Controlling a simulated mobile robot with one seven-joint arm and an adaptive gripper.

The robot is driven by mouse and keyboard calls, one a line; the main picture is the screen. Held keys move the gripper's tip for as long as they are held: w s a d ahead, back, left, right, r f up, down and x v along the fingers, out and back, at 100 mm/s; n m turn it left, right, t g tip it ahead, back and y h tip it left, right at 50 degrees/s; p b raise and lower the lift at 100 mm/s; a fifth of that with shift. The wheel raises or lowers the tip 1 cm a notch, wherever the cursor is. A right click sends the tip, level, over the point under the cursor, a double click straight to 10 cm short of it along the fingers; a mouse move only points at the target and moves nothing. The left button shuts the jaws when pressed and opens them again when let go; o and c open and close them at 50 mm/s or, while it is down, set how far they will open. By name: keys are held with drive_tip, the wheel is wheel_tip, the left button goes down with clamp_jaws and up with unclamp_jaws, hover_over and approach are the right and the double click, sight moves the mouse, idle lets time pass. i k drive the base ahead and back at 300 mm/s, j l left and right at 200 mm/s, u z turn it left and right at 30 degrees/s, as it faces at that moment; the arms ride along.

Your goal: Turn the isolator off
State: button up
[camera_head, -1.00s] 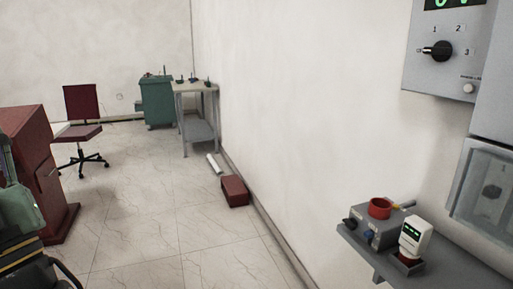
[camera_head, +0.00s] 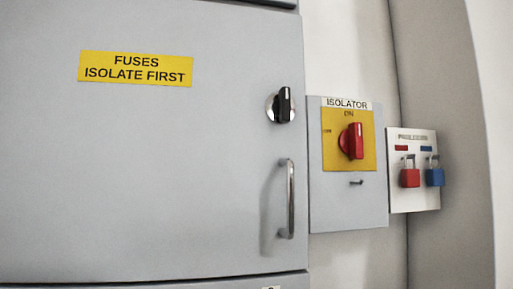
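The isolator (camera_head: 348,195) is a grey panel on the wall, right of a large grey cabinet. It carries an "ISOLATOR" label at the top and a yellow plate (camera_head: 332,156) with a red rotary handle (camera_head: 352,142). The handle stands about upright, towards the "ON" mark above it. A smaller mark, too small to read surely, is at the plate's upper left. A small dark pin or peg (camera_head: 356,183) sticks out below the plate. My gripper is not in view.
The grey cabinet door (camera_head: 130,180) has a yellow "FUSES ISOLATE FIRST" label (camera_head: 135,69), a black knob (camera_head: 285,104) and a vertical metal handle (camera_head: 290,198). Right of the isolator, a white board (camera_head: 425,199) holds a red padlock (camera_head: 410,177) and a blue padlock (camera_head: 435,177).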

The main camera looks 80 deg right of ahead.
sight(351, 142)
drive_tip(key=z, duration=2.85)
drive_tip(key=k+j+z, duration=0.35)
drive_tip(key=i+l, duration=0.1)
